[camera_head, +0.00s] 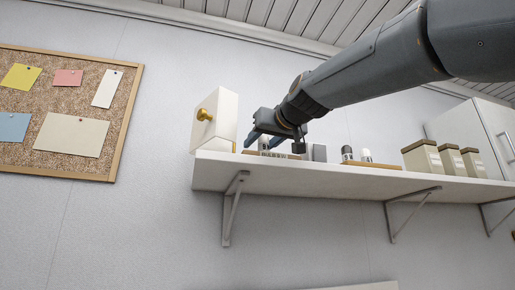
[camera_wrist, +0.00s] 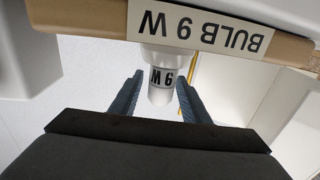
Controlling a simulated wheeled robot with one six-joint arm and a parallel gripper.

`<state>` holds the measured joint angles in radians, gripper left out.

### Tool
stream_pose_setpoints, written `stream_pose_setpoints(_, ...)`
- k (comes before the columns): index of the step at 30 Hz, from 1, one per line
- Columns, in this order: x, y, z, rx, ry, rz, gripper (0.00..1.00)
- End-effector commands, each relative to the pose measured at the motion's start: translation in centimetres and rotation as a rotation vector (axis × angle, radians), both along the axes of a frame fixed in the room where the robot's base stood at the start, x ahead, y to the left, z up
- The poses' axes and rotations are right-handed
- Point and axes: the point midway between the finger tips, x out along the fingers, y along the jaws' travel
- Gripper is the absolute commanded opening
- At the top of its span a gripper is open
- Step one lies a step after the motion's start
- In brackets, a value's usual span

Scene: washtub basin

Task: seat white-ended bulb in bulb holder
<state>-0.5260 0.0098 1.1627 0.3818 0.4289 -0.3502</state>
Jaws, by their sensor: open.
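In the wrist view, a white-ended bulb (camera_wrist: 160,95) marked "9 W" sits at a white base behind the wooden strip with the "BULB 9 W" label (camera_wrist: 200,32). I cannot tell how deeply it sits there. My gripper (camera_wrist: 158,92) is open, with one finger on each side of the bulb and visible gaps between. In the head view, my gripper (camera_head: 275,141) is at the labelled wooden piece (camera_head: 267,154) on the shelf, and the bulb's white body (camera_head: 263,143) shows between the fingers. Further right stand a dark-topped piece (camera_head: 347,153) and a white-topped piece (camera_head: 366,155) on another wooden strip.
The white shelf (camera_head: 300,177) rests on metal brackets. A white box with a gold knob (camera_head: 215,118) stands close on the left. A grey block (camera_head: 318,153) is just right of my gripper. Several cream canisters (camera_head: 422,158) stand at the right. A corkboard (camera_head: 75,110) hangs left.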

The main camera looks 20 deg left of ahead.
Motion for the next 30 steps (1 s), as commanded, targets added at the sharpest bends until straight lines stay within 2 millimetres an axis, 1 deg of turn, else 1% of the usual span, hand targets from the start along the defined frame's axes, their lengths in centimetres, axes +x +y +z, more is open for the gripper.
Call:
stream_pose_setpoints(9,-5.0,-4.1,0.0,0.003,-0.003,-0.001,0.42)
stream_pose_setpoints(15,-7.2,-5.9,0.0,0.002,-0.002,0.000,0.42)
stream_pose_setpoints(21,-8.0,-6.4,0.1,0.001,-0.002,0.000,0.42)
stream_pose_setpoints(30,-8.0,-6.5,0.1,0.001,-0.002,0.000,0.42)
